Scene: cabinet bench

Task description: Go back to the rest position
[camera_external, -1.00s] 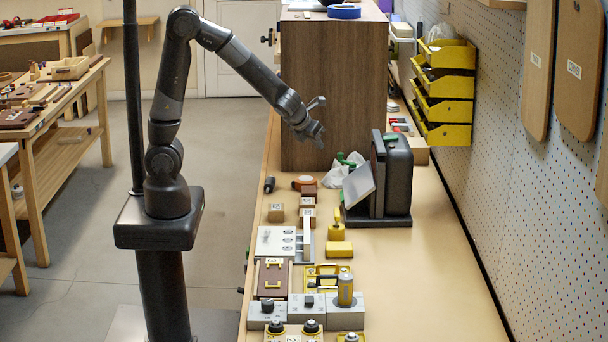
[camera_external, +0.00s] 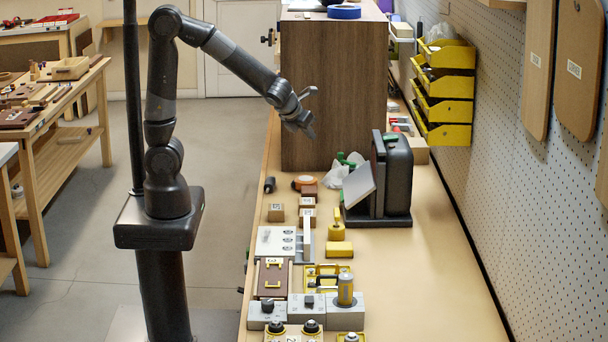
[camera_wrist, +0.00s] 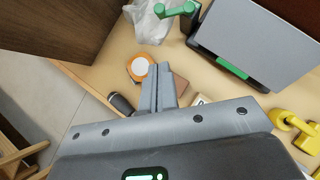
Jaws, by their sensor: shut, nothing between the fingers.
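My gripper (camera_external: 310,133) hangs in the air in front of the brown wooden cabinet (camera_external: 334,90), above the far part of the bench. In the wrist view my gripper (camera_wrist: 158,70) has its two fingers pressed together with nothing between them. My arm reaches up from its column at the left and over to the right, bent at the elbow.
Below my gripper the bench (camera_external: 420,270) bears a black device with a tilted grey panel (camera_external: 358,187), a plastic bag (camera_external: 336,174), an orange tape roll (camera_external: 303,182) and several small blocks. Yellow bins (camera_external: 444,85) hang on the pegboard. The air left of the bench is free.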

